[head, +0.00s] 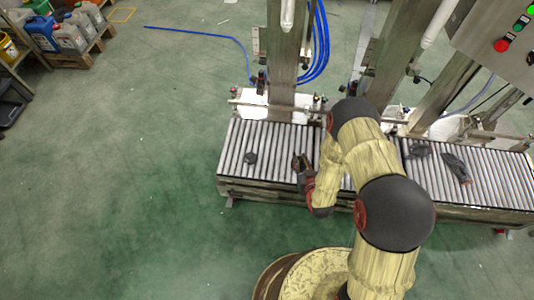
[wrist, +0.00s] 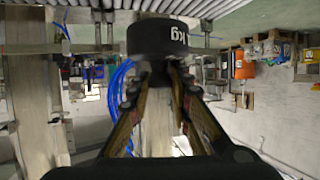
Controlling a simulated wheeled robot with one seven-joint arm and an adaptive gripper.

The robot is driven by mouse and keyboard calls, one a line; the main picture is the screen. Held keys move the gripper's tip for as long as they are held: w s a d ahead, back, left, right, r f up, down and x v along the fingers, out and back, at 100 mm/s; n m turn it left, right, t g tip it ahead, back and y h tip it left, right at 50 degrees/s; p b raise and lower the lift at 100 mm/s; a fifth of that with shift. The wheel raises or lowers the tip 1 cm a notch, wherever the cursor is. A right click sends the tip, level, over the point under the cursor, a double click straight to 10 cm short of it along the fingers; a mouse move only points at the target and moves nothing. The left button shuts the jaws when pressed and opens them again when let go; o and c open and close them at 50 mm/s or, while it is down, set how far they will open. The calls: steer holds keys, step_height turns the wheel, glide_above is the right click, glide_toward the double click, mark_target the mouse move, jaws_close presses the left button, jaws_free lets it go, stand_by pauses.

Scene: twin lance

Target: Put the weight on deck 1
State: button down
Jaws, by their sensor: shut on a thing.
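My gripper (head: 305,168) is over the left part of the roller conveyor (head: 232,163). In the wrist view, my gripper's fingers (wrist: 158,85) are shut on a dark weight (wrist: 158,36). The weight is a short black cylinder with white lettering ending in "kg", shown upside down. The wrist picture is inverted, with rollers (wrist: 195,8) along its top edge. Whether the weight touches the rollers cannot be told. A small dark round object (head: 250,157) lies on the rollers left of my gripper. No deck label can be read.
Steel posts and white plates (head: 255,105) stand behind the conveyor. Dark items, one lumpy (head: 419,149) and one elongated (head: 456,167), lie on the rollers at right. A control box (head: 500,35) hangs at upper right. The green floor at left is open.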

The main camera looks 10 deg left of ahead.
mark_target(293, 168)
steer(key=shift+n+y, duration=0.4)
steer(key=f, duration=0.2)
steer(key=a+f+b, duration=0.1)
steer(key=f, duration=0.1)
steer(key=s+a+f, duration=0.1)
steer(key=f, duration=0.1)
steer(key=shift+a+f+b, duration=0.2)
steer(key=shift+a+b, duration=0.05)
steer(key=shift+b, duration=0.05)
steer(key=w+a+f+b, duration=0.2)
steer(key=w+f, duration=0.2)
steer(key=w+a+f+b, duration=0.2)
steer(key=w+f+b, duration=0.1)
steer(key=w+f, duration=0.1)
steer(key=w+a+f+b, duration=0.2)
steer(key=w+f+b, duration=0.1)
steer(key=w+f, duration=0.1)
steer(key=shift+w+f, duration=0.25)
steer(key=shift+f, duration=0.35)
steer(key=shift+r, duration=0.1)
steer(key=c, duration=1.6)
jaws_free()
steer(key=shift+s+d+f, duration=0.1)
steer(key=shift+s+f, duration=0.05)
steer(key=shift+f, duration=0.1)
steer(key=shift+c, duration=0.2)
